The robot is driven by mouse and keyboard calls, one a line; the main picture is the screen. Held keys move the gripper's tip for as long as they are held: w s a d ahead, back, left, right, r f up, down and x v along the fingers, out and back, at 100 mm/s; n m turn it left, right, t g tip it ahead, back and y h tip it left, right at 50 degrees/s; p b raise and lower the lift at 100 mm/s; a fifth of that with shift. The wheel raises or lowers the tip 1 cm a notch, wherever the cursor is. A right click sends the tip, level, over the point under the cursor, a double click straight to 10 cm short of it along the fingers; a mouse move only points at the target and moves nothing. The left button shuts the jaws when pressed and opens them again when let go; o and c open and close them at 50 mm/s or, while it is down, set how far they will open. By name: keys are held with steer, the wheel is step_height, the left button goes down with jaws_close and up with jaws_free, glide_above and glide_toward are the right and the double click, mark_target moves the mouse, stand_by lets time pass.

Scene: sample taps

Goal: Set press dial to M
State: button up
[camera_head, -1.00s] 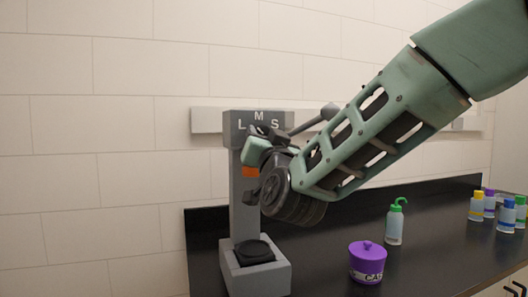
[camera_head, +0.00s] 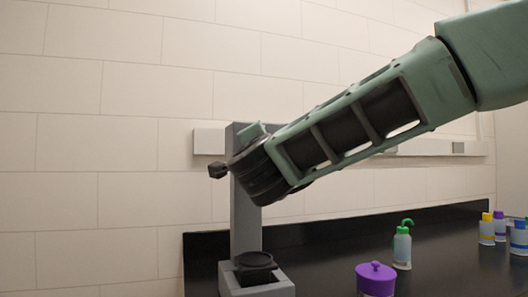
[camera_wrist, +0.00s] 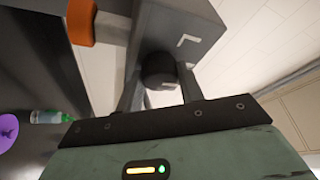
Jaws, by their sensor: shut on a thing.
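The press (camera_head: 246,222) is a grey column on a base with a black round plate, standing on the dark bench. Its head is mostly hidden behind my arm in the head view, so the letters do not show there. In the wrist view the grey press head (camera_wrist: 205,22) fills the top middle, with a white L on its face. The dark round dial (camera_wrist: 158,70) sits between the two fingers of my gripper (camera_wrist: 160,78), which is shut on it. A small pale mark shows low on the dial. Which letter it points to cannot be told.
An orange part (camera_wrist: 80,22) of the press lies left of the fingers in the wrist view. A purple lidded pot (camera_head: 376,280), a green-topped bottle (camera_head: 402,247) and several small capped bottles (camera_head: 487,229) stand on the bench to the right. A grey wall rail (camera_head: 420,148) runs behind.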

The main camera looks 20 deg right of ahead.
steer(key=shift+m, duration=0.3)
steer(key=o, duration=1)
steer(key=b+v, duration=0.2)
steer(key=v, duration=1.5)
steer(key=shift+s+a+r, duration=0.1)
steer(key=shift+s+a, duration=0.05)
